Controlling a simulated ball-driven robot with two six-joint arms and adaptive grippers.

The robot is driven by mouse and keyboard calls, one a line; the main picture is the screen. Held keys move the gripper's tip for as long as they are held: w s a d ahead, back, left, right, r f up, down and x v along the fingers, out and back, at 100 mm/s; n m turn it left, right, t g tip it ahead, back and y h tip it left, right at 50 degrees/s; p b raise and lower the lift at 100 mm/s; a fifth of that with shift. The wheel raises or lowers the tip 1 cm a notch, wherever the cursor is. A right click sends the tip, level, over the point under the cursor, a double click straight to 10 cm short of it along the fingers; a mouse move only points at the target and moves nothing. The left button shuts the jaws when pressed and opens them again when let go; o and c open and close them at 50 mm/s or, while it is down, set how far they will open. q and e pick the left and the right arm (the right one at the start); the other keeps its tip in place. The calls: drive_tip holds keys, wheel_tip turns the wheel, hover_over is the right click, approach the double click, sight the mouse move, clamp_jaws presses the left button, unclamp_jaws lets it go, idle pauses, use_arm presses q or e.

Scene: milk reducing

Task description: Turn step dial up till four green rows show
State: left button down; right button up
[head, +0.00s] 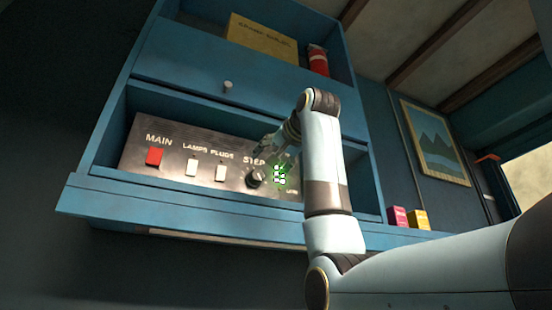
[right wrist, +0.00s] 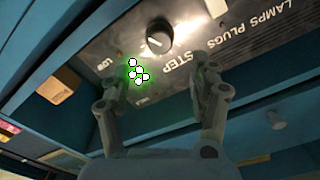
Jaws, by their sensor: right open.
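The step dial (head: 255,178) is a dark round knob on the panel, under the word STEP. In the right wrist view the dial (right wrist: 159,37) shows a pale pointer mark. Beside it a small cluster of lights (head: 279,174) glows green with white centres; it also shows in the right wrist view (right wrist: 138,73). Several dots are lit, but I cannot tell the row count for sure. My right gripper (head: 276,148) is open and empty, close to the panel near the dial. In the right wrist view its fingers (right wrist: 158,88) are spread apart, clear of the dial. My left gripper is not in view.
The panel (head: 133,158) sits in a blue shelf recess with a front ledge (head: 150,207). It carries a red MAIN switch (head: 154,156) and white LAMPS (head: 191,167) and PLUGS (head: 221,173) switches. Pink (head: 398,216) and yellow (head: 418,219) boxes stand to the right.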

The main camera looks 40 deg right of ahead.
drive_tip(key=v, duration=0.2)
drive_tip(key=shift+s+a, duration=0.15)
drive_tip(key=shift+s, duration=0.1)
